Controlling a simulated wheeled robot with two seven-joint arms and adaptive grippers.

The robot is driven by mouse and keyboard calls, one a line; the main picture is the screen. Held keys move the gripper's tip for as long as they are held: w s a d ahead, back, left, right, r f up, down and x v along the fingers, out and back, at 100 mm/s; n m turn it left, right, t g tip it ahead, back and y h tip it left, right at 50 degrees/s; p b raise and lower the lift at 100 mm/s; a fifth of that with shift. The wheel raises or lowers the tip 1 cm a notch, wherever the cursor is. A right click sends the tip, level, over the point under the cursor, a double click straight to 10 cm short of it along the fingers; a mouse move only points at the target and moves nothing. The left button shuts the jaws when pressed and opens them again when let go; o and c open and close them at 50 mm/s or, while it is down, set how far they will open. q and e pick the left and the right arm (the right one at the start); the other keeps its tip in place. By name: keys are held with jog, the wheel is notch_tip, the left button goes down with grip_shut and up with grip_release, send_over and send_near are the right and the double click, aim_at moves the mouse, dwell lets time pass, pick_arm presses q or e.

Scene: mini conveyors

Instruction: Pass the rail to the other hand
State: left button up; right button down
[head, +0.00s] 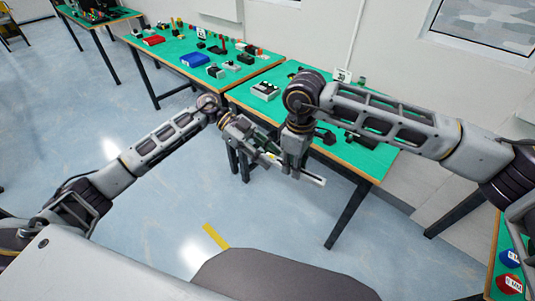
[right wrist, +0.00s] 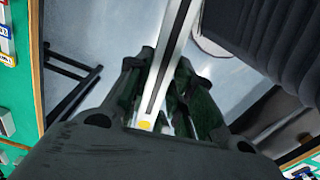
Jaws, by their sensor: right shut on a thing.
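The rail (head: 313,179) is a slim light-grey bar, held in the air in front of the table edge. In the right wrist view the rail (right wrist: 176,45) runs between the fingers, with a dark groove and a yellow spot near its lower end. My right gripper (head: 293,170) points down and is shut on the rail. My left gripper (head: 266,153) comes in from the left, close to the rail's left end. Its fingertips overlap the rail and right gripper in the picture, so whether it is open or touches the rail cannot be made out.
A green-topped table (head: 365,158) stands right behind the grippers, with a grey box (head: 265,91) and dark parts. The floor at left is clear.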

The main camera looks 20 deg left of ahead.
pick_arm(q)
jog(key=c, duration=0.5)
grip_shut()
pick_arm(e)
jog(key=c, duration=1.2)
grip_release()
jog(key=shift+o, duration=0.2)
jog(key=shift+r, duration=0.1)
notch_tip(320, 180, up, 12)
